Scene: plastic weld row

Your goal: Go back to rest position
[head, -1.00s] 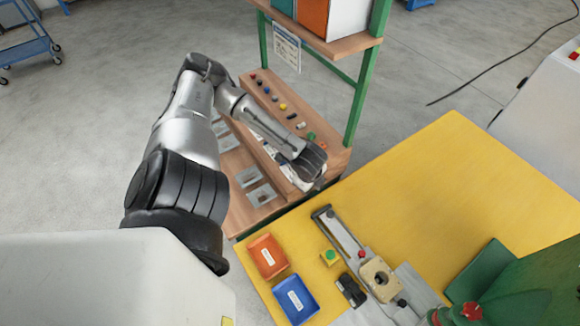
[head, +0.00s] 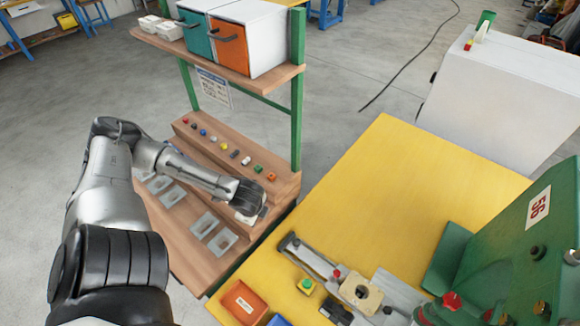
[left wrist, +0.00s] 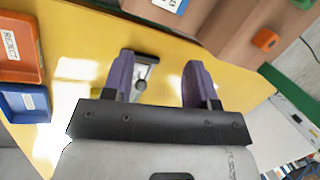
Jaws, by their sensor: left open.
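My left arm comes in from the left in the head view and reaches over the wooden bench. My left gripper (head: 250,212) is near the bench's right end, by the yellow table; its fingers are hard to make out there. In the left wrist view, its two purple fingers (left wrist: 160,82) are spread apart with nothing between them. Below them is the yellow table, with part of a metal fixture (left wrist: 143,70) behind the left finger. My right gripper is in neither view.
The wooden bench (head: 185,235) carries a row of small coloured parts and grey trays. An orange bin (head: 244,302) and a fixture (head: 360,290) are on the yellow table (head: 385,185). A green machine (head: 515,235) stands right. The table's far part is clear.

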